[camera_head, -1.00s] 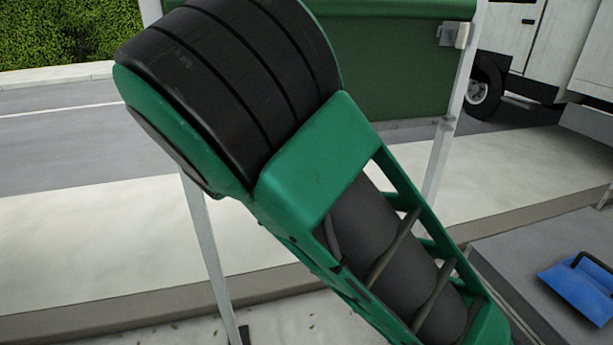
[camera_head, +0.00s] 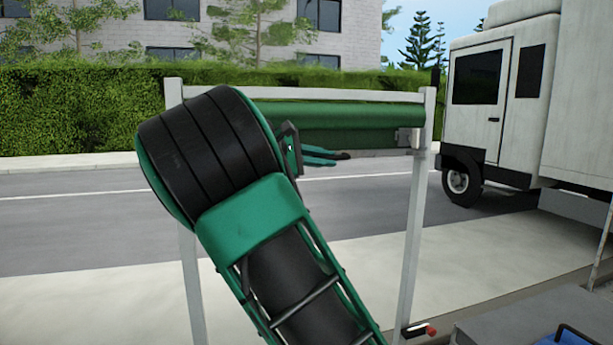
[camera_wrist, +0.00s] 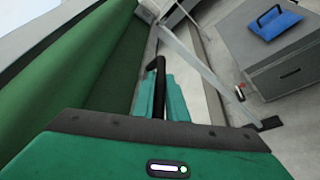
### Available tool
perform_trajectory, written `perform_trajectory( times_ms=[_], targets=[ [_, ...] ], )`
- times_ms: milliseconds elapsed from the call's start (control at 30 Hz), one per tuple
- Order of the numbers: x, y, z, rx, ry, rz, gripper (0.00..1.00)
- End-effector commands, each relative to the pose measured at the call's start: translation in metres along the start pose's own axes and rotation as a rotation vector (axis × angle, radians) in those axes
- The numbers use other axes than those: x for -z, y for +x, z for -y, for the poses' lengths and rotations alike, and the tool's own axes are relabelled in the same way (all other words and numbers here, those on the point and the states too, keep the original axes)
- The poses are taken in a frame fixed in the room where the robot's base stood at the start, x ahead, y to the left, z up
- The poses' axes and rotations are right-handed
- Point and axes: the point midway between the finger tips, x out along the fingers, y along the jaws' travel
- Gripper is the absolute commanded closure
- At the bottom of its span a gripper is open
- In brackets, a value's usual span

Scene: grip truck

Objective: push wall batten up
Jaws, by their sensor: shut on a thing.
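The green wall sheet (camera_head: 340,115) hangs high between two pale posts, under the top rail, with only a short strip below its roll. It fills the left of the wrist view (camera_wrist: 100,75). My gripper (camera_head: 325,155) is beside the sheet's lower edge; its teal fingers are closed around a dark rod (camera_wrist: 158,85), whose end shows past them. I cannot tell whether this rod is part of the batten. The batten at the sheet's lower edge is not clearly visible, and my arm hides the left part of the sheet.
The right post (camera_head: 414,230) carries a small grey bracket (camera_head: 405,138). A white truck (camera_head: 500,100) stands behind at the right. Pavement below the sheet is clear.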

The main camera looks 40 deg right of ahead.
Motion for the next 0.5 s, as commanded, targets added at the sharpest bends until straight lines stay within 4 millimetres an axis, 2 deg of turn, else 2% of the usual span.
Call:
perform_trajectory(
  times_ms=[133,467,500],
  targets=[
    [-0.0053,0.006,-0.0061,0.001,0.004,0.006,1.0],
    [-0.0058,0.0058,-0.0086,-0.003,0.007,0.004,1.0],
    [-0.0058,0.0058,-0.0086,-0.003,0.007,0.004,0.85]
  ],
)
